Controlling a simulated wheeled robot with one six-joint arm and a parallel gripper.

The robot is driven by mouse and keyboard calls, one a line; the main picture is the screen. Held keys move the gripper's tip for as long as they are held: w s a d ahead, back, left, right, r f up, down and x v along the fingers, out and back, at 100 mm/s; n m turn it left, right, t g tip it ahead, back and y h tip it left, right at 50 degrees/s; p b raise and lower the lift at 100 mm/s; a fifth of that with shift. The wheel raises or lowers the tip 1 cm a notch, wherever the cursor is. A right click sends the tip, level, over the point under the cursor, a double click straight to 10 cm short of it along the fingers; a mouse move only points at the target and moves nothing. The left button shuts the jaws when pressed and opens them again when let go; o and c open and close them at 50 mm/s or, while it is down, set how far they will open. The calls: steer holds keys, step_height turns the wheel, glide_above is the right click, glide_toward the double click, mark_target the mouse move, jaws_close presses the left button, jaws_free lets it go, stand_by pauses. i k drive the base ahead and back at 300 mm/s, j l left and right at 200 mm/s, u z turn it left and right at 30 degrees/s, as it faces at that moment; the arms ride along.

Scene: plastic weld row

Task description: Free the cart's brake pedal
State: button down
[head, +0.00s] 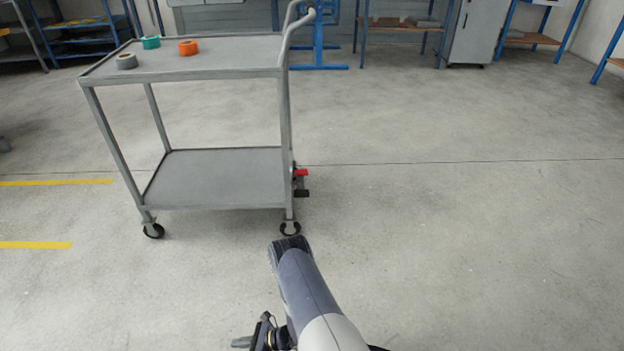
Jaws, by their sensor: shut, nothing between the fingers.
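The grey two-shelf cart (215,180) stands on its wheels at the left centre in the head view. At its right end, low by the lower shelf, are a red pedal (301,172) and a dark pedal (302,194) just below it. I cannot tell which one is the brake pedal, or whether either is pressed down. My gripper (240,342) shows small at the bottom edge, pointing left, shut and empty. It is apart from the cart, nearer to me and well short of the pedals. My arm hides part of the floor in front of the cart's right wheel.
Three tape rolls, grey (127,61), green (150,42) and orange (188,47), lie on the cart's top. The cart's push handle (300,20) rises at its right end. The floor right of the cart is clear. Blue-framed benches (405,25) line the back.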

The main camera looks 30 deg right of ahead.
mark_target(299, 192)
steer(key=i+l, duration=0.2)
steer(key=l, duration=0.3)
steer(key=i+l, duration=0.25)
steer(key=l, duration=0.2)
steer(key=i+l+u, duration=0.1)
steer(key=l, duration=0.4)
steer(key=i+l, duration=0.3)
steer(key=l, duration=0.2)
steer(key=i+l, duration=0.2)
steer(key=l, duration=0.3)
steer(key=i+l+u, duration=0.1)
steer(key=l, duration=0.4)
steer(key=i+l, duration=0.3)
steer(key=l, duration=0.2)
steer(key=i+l, duration=0.15)
steer(key=l, duration=0.4)
steer(key=j+u, duration=0.05)
